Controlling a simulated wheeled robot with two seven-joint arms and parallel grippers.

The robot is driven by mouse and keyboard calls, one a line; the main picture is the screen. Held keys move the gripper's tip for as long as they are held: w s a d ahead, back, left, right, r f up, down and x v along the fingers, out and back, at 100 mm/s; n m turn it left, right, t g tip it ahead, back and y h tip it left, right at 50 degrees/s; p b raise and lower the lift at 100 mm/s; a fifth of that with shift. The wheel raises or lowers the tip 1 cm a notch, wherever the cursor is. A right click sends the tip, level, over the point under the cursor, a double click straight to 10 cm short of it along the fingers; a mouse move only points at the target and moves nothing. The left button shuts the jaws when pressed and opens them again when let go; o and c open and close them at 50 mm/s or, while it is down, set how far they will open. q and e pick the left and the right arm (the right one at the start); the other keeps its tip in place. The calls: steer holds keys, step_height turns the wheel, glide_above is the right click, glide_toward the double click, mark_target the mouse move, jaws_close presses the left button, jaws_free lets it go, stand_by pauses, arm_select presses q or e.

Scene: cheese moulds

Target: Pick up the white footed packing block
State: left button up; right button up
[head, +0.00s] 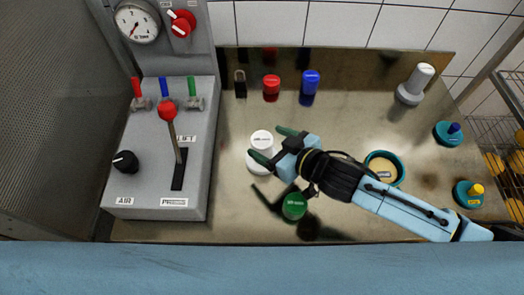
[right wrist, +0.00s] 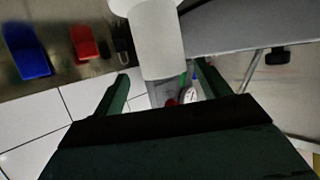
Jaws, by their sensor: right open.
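The white footed packing block (head: 262,138) stands upright on the metal worktop, with a round top and a wider foot. My right gripper (head: 265,141) reaches in from the right, open, with its dark green fingers on either side of the block. One finger covers part of the block. In the right wrist view the white block (right wrist: 155,35) rises between the two open fingers (right wrist: 160,88), with a gap visible on each side. I cannot tell whether either finger touches it in the head view. My left gripper is not in view.
A grey footed block (head: 417,83) stands at the back right. Red (head: 271,85) and blue (head: 310,82) pieces and a padlock (head: 240,85) are at the back. A green-topped piece (head: 294,206) and a teal mould (head: 384,168) lie near my arm. A lever panel (head: 150,190) borders the left.

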mark_target(263, 141)
steer(key=x, duration=0.4)
steer(key=shift+w+a, duration=0.1)
steer(key=shift+a, duration=0.3)
jaws_close()
